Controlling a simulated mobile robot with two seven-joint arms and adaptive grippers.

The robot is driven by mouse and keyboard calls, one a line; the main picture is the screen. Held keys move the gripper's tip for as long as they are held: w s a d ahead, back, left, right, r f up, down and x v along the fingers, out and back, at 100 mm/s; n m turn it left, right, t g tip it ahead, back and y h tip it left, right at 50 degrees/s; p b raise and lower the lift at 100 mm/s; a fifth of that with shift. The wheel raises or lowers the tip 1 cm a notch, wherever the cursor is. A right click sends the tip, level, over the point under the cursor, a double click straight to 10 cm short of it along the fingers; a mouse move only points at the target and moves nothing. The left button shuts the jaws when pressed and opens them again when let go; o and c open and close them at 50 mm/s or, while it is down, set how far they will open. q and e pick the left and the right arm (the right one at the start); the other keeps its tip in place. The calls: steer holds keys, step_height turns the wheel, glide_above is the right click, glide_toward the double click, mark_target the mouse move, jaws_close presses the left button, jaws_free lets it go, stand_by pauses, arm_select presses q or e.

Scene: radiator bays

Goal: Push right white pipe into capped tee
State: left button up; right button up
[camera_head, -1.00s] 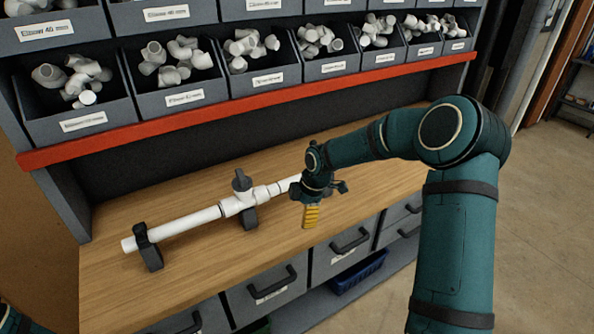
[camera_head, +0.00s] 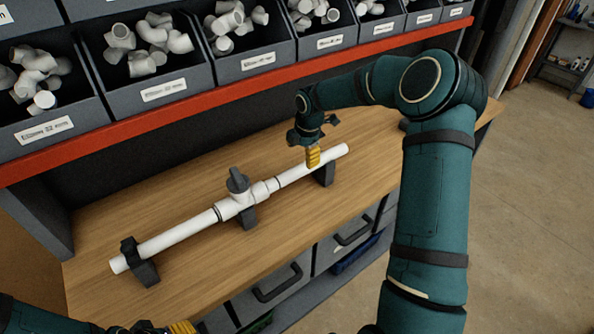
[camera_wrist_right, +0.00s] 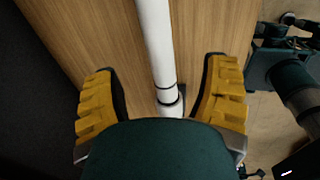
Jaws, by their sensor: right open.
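The right white pipe (camera_head: 333,157) lies along the bench, its left end at the collar of the white tee (camera_head: 236,205); how deep it sits cannot be told. The tee carries a dark grey cap (camera_head: 238,181) on top. A left white pipe (camera_head: 180,232) runs from the tee's other side. My right gripper (camera_head: 313,157) is over the right pipe, pointing down. In the right wrist view the open right gripper (camera_wrist_right: 164,78) has one yellow finger on each side of the pipe (camera_wrist_right: 155,40), with gaps. My left gripper (camera_head: 180,327) shows only partly at the bottom edge.
Dark holders support the line at the left (camera_head: 141,265), under the tee (camera_head: 248,217) and at the right (camera_head: 325,175). A red-edged shelf (camera_head: 180,110) with bins of fittings overhangs the back. The wooden bench (camera_head: 300,225) is clear in front.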

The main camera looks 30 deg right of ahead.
mark_target(298, 168)
steer(key=f, duration=0.3)
steer(key=w+f, duration=0.1)
steer(key=f, duration=0.2)
steer(key=w+f, duration=0.1)
steer(key=f, duration=0.2)
steer(key=shift+w+a+f, duration=0.1)
steer(key=shift+w+f, duration=0.05)
steer(key=shift+f, duration=0.2)
